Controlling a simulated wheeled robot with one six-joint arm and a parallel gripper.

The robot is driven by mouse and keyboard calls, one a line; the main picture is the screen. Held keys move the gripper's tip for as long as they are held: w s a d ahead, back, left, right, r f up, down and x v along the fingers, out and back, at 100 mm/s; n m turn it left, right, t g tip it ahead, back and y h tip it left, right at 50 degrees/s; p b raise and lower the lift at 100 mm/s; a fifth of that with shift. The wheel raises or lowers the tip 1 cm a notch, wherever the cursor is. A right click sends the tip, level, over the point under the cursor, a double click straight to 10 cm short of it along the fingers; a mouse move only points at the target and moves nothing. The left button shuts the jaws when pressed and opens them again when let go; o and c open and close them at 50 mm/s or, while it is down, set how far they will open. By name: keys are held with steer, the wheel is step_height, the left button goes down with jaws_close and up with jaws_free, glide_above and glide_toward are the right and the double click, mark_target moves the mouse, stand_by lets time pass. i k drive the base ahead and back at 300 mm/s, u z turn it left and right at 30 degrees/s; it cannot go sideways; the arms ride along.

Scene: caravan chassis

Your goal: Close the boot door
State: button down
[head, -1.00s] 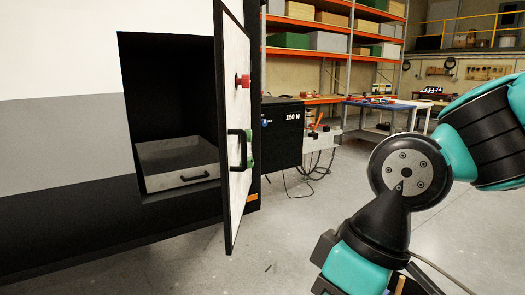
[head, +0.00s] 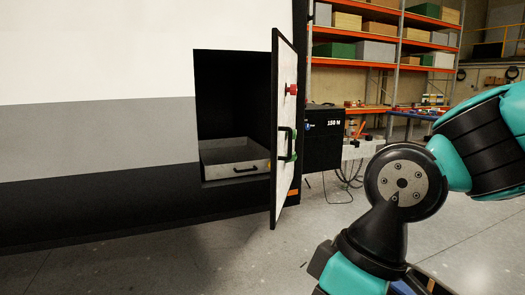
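The boot door (head: 285,110) stands open, hinged at the right side of the boot opening and swung out towards me. It is a white panel with dark edges, seen at a steep angle. A red knob (head: 291,89) sits high on it, and a black handle (head: 286,144) with a green part (head: 293,157) sits lower. The dark boot opening (head: 228,95) is uncovered. My arm is at the right of the view, apart from the door. My gripper is out of view.
A shallow grey drawer (head: 222,157) with a black handle sits inside the boot. A black box (head: 323,138) is right of the door, with loose cables below it. Orange shelving (head: 383,36) and a workbench stand behind. The grey floor (head: 225,255) before the caravan is clear.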

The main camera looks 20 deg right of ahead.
mark_target(284, 73)
steer(key=u, duration=0.25)
steer(key=i, duration=0.9)
steer(key=z, duration=0.65)
